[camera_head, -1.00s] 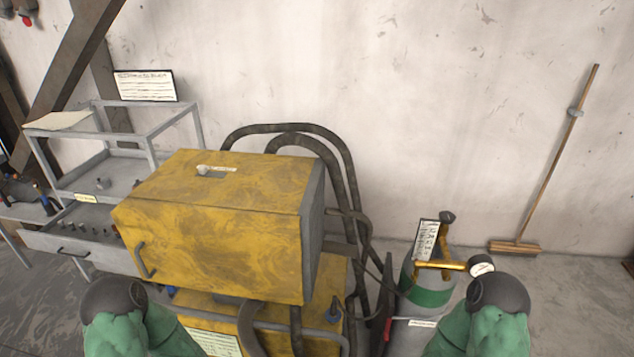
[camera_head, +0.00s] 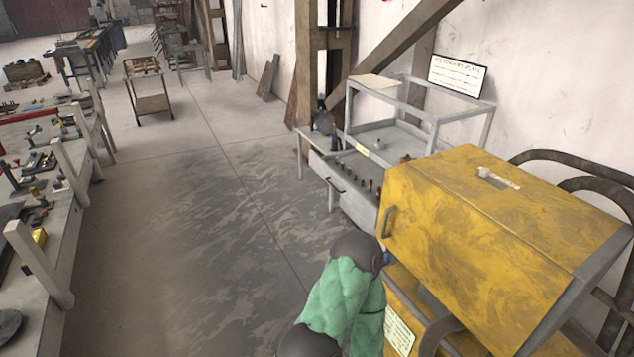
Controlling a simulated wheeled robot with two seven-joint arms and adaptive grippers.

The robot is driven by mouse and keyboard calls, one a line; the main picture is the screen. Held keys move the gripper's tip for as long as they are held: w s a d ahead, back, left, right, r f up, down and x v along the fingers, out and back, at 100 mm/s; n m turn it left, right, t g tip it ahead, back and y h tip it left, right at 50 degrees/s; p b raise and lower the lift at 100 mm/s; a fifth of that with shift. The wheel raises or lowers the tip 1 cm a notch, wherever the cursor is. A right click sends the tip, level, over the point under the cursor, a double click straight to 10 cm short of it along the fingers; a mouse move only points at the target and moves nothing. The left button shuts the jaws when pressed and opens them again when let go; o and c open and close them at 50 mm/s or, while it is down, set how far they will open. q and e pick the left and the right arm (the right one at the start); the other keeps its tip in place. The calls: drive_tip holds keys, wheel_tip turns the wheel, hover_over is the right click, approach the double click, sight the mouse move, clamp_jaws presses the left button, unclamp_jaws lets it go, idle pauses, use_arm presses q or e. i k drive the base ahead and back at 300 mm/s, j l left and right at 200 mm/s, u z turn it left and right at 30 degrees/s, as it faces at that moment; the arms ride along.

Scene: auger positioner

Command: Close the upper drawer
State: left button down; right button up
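The upper drawer (camera_head: 340,195) belongs to a grey metal cart (camera_head: 436,116) behind the yellow machine. It is pulled out, with several small dark and brown parts standing inside. Its dark bar handle (camera_head: 334,186) is on the front face, towards the left. The drawer's right end is partly hidden by the yellow machine. Green and dark links of my arm show at the bottom centre, in front of the drawer and beside the machine. Neither of my grippers is in view.
The yellow machine (camera_head: 490,225) with its own handle stands close on the right, with thick hoses behind it. A workbench (camera_head: 62,235) with tools runs along the left. The floor (camera_head: 190,220) between bench and drawer is clear. A small trolley (camera_head: 150,104) stands further back.

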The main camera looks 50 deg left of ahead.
sight(365, 175)
drive_tip(key=u, duration=1.5)
drive_tip(key=i+j, duration=0.65)
drive_tip(key=i, duration=0.2)
drive_tip(key=i+j+z, duration=0.1)
drive_tip(key=i+j, duration=0.55)
drive_tip(key=i, duration=0.15)
drive_tip(key=i+j, duration=0.2)
drive_tip(key=i, duration=0.3)
drive_tip(key=i+j+z, duration=0.1)
drive_tip(key=i, duration=0.4)
drive_tip(key=i+l, duration=0.45)
